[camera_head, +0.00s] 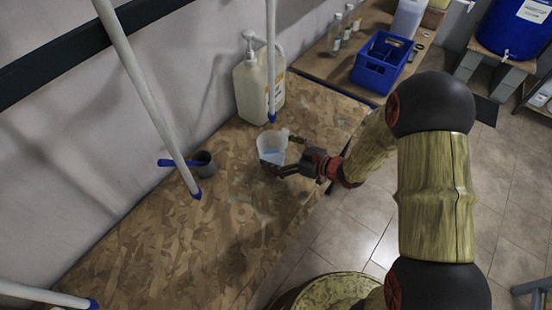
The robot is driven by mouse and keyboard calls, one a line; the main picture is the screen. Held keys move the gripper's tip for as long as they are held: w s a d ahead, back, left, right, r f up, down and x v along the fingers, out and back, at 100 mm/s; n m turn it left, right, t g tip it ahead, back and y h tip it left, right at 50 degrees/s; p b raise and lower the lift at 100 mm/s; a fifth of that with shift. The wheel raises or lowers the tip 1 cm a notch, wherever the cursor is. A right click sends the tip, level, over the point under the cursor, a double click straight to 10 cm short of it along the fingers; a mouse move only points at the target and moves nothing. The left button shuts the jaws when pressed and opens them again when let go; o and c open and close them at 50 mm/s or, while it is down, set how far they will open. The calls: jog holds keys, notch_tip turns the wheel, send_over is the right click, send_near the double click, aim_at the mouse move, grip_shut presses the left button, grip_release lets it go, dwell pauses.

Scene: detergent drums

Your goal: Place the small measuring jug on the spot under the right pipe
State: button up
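The small measuring jug (269,152) is pale and translucent, upright, with a bluish patch low on its side. My gripper (284,154) reaches it from the right, one finger on the far side and one on the near side, and appears shut on it. The finger contact is small and partly hidden. The right pipe (271,70) is white with a blue tip, and it ends just above the jug's rim in the picture. Whether the jug touches the board is unclear. The spot under the pipe cannot be made out.
A large pump bottle (252,92) stands behind the jug, close to the right pipe. The middle pipe (150,95) ends near a dark grey cup (204,164) with a blue handle-like piece. A blue crate (382,62) stands at the back right. The chipboard top (175,245) is clear in front.

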jog(key=shift+w+f, duration=0.55)
jog(key=shift+f, duration=0.1)
jog(key=shift+w+f+b, duration=0.1)
jog(key=shift+f+b, duration=1)
jog(key=shift+f, duration=0.5)
jog(key=shift+f, duration=0.2)
jog(key=o, duration=0.9)
